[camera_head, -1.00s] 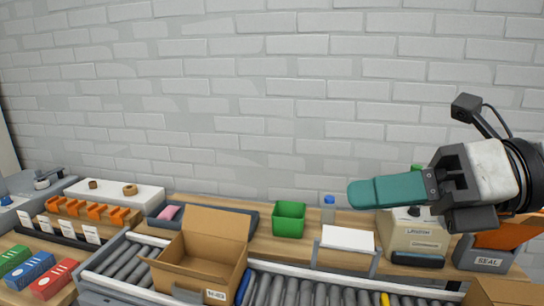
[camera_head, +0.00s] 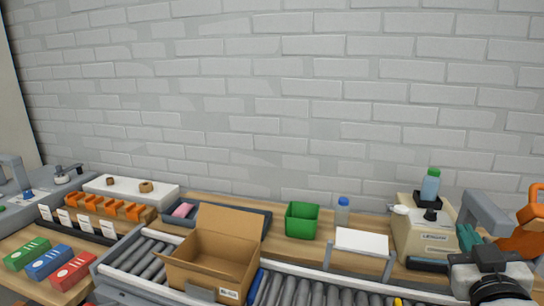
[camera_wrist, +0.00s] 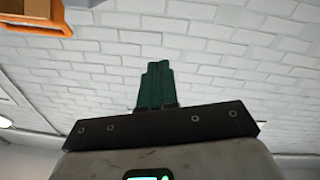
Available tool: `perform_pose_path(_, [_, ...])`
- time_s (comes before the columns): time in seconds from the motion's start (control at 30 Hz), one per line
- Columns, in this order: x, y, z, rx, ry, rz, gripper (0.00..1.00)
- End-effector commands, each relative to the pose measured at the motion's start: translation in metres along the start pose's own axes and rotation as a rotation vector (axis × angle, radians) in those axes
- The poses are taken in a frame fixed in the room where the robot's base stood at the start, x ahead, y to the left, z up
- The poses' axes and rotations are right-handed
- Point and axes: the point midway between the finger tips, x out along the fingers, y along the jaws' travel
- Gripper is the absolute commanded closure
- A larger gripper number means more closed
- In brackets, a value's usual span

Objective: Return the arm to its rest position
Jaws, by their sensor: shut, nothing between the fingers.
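My gripper (camera_head: 468,234) is low at the right edge of the head view, its teal fingers partly hidden behind my grey wrist. The fingers point away from me, beside the beige labelling machine (camera_head: 425,238). In the wrist view my gripper (camera_wrist: 156,70) has its teal fingers together with nothing between them. They point at the white brick wall (camera_wrist: 210,55).
An open cardboard box (camera_head: 212,262) stands on the roller conveyor (camera_head: 310,293). Behind it are a green bin (camera_head: 302,221), a blue-capped bottle (camera_head: 342,212) and a white pad (camera_head: 361,241). Red, blue and green boxes lie at the left. An orange part (camera_head: 525,235) is near my gripper.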

Motion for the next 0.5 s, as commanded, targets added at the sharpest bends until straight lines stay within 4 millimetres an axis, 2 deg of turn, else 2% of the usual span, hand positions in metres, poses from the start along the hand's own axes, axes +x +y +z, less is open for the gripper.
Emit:
perform_pose_path(0.03, [-0.010, -0.012, 0.035, 0.026, -0.103, -0.031, 1.00])
perform_pose_path(0.1, [-0.026, -0.026, 0.079, 0.053, -0.242, -0.068, 1.00])
perform_pose_path(0.17, [-0.043, -0.037, 0.115, 0.070, -0.360, -0.102, 1.00])
perform_pose_path(0.2, [-0.057, -0.045, 0.138, 0.079, -0.438, -0.126, 1.00])
perform_pose_path(0.27, [-0.080, -0.055, 0.171, 0.088, -0.553, -0.162, 1.00])
perform_pose_path(0.4, [-0.145, -0.073, 0.240, 0.090, -0.823, -0.246, 1.00])
perform_pose_path(0.47, [-0.178, -0.078, 0.266, 0.084, -0.939, -0.283, 1.00])
perform_pose_path(0.5, [-0.200, -0.080, 0.281, 0.077, -1.014, -0.307, 1.00])
